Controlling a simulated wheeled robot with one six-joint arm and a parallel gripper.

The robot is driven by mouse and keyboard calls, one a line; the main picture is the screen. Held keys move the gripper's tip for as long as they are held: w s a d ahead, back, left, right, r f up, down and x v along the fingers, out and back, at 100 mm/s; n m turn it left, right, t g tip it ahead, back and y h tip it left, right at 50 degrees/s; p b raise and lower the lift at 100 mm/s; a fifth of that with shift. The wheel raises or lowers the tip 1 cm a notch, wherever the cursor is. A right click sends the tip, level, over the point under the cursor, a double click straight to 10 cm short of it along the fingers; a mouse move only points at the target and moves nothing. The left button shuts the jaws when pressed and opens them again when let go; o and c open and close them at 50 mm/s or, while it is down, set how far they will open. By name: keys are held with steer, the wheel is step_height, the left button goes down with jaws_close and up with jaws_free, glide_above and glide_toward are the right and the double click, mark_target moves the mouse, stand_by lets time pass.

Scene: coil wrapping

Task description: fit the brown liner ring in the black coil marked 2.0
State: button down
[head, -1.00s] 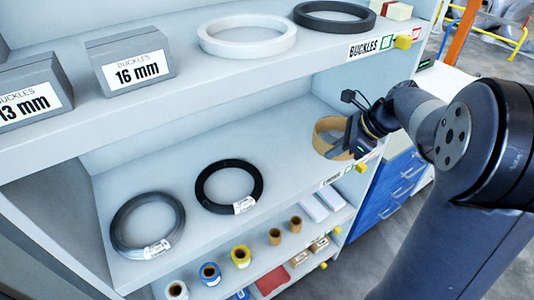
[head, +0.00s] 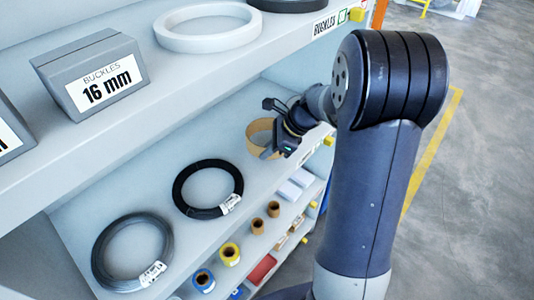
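The brown liner ring (head: 259,127) is a thin, wide band at the far right part of the middle shelf. My gripper (head: 268,151) is at its near right wall and appears shut on it; the arm end partly hides the ring. I cannot tell whether the ring touches the shelf. The black coil (head: 178,183) lies flat on the same shelf, left of and nearer than the ring. Its centre is empty. It has a white tag (head: 231,203), whose print is too small to read.
A grey wire coil (head: 103,259) lies left of the black one. The upper shelf (head: 150,135) overhangs, carrying a 16 mm buckles box (head: 88,73) and a white ring (head: 207,42). Small spools (head: 229,255) stand on the shelf below. Bare shelf lies between ring and black coil.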

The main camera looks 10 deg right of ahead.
steer(key=shift+f, duration=0.8)
steer(key=shift+f, duration=0.1)
steer(key=c, duration=1.6)
jaws_free()
steer(key=v, duration=1.2)
steer(key=shift+w, duration=0.1)
steer(key=x, duration=1.2)
steer(key=shift+a+f, duration=0.15)
steer(key=shift+f, duration=0.05)
step_height(320, 180, up, 3)
steer(key=shift+r, duration=0.65)
